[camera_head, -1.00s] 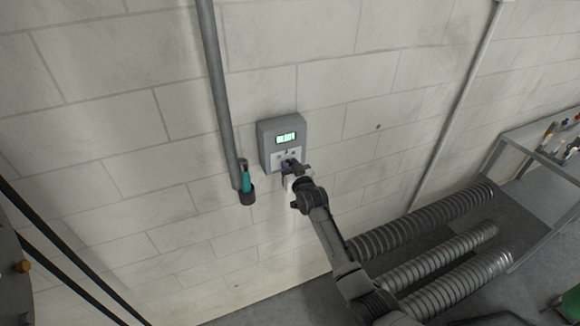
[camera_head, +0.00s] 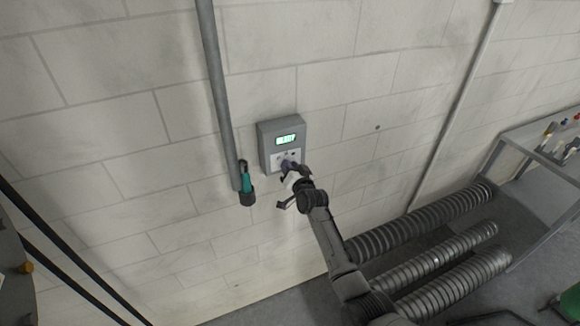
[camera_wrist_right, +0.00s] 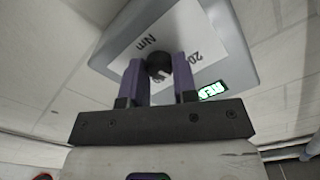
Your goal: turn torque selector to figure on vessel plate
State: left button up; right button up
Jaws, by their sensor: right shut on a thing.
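A grey box (camera_head: 265,133) is mounted on the block wall. It has a lit green display (camera_head: 286,139) that seems to read "READY" and a pale plate below it. In the right wrist view the plate (camera_wrist_right: 192,36) carries "Nm" and a number starting with "20". A round black selector knob (camera_wrist_right: 159,66) sits on this plate. My right gripper (camera_head: 288,166) is at the lower front of the box. Its purple fingers (camera_wrist_right: 160,82) are closed on both sides of the knob. The knob's pointer is hard to make out. No vessel plate can be made out. My left gripper is out of view.
A teal-handled tool (camera_head: 246,182) stands in a dark holder just left of the box, beside a vertical grey pipe (camera_head: 219,85). Ribbed hoses (camera_head: 430,222) lie at the lower right. A metal bench (camera_head: 520,145) with small items stands at far right.

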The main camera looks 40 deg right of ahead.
jog(key=shift+f+m+p, duration=0.1)
jog(key=shift+m+p, duration=0.35)
jog(key=shift+m, duration=5.55)
jog(key=o, duration=0.9)
jog(key=shift+s, duration=0.1)
